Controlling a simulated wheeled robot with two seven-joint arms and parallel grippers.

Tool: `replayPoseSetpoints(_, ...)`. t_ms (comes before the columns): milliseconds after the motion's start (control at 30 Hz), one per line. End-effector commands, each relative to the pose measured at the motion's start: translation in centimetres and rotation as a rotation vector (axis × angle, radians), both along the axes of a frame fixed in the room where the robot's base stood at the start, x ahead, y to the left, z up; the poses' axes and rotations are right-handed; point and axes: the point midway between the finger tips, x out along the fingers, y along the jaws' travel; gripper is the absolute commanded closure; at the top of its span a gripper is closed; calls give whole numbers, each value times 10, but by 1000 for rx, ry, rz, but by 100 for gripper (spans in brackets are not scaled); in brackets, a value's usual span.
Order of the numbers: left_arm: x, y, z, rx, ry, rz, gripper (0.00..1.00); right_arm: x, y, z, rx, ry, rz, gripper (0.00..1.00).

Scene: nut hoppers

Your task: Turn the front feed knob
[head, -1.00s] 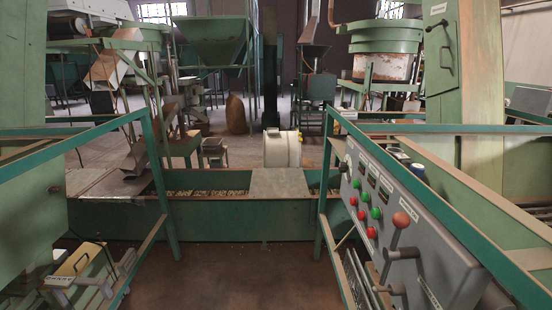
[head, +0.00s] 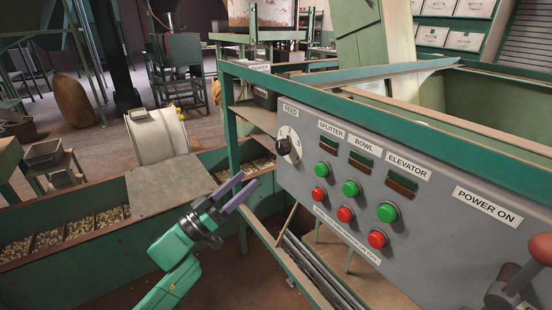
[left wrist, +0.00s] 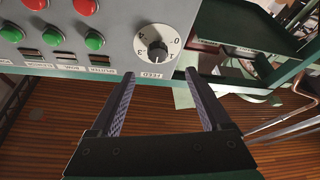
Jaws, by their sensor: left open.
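The feed knob (head: 283,146) is a dark round knob on a white numbered dial, under the FEED label at the left end of the grey control panel (head: 330,220). My left gripper (head: 238,192) is open and empty, left of and below the knob in the head view, apart from the panel. In the left wrist view the knob (left wrist: 157,51) shows upside down with its dial, beyond and between the two open fingers (left wrist: 163,85). Nothing touches the knob. My right gripper is not in view.
Green and red buttons (head: 351,188) sit right of the knob under SPLITTER, BOWL and ELEVATOR labels. A red-balled lever (head: 538,248) stands at the panel's right end. A green frame (head: 228,120) edges the panel. A trough of nuts (head: 80,225) lies left.

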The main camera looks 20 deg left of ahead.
Motion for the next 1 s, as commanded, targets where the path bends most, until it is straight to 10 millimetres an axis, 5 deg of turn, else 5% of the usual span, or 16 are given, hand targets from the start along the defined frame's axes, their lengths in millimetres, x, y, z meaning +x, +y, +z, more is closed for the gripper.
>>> replayPoseSetpoints(400, 82, -53, 41, -2, 0, 3, 19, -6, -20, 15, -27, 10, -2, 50)
replayPoseSetpoints(767, 94, -61, 44, 1, 3, 3, 19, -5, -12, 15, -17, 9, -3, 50)
replayPoseSetpoints(800, 94, -61, 44, 1, 3, 3, 23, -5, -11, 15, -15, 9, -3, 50)
replayPoseSetpoints(1000, 94, -61, 44, 0, 2, 3, 100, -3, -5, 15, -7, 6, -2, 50)
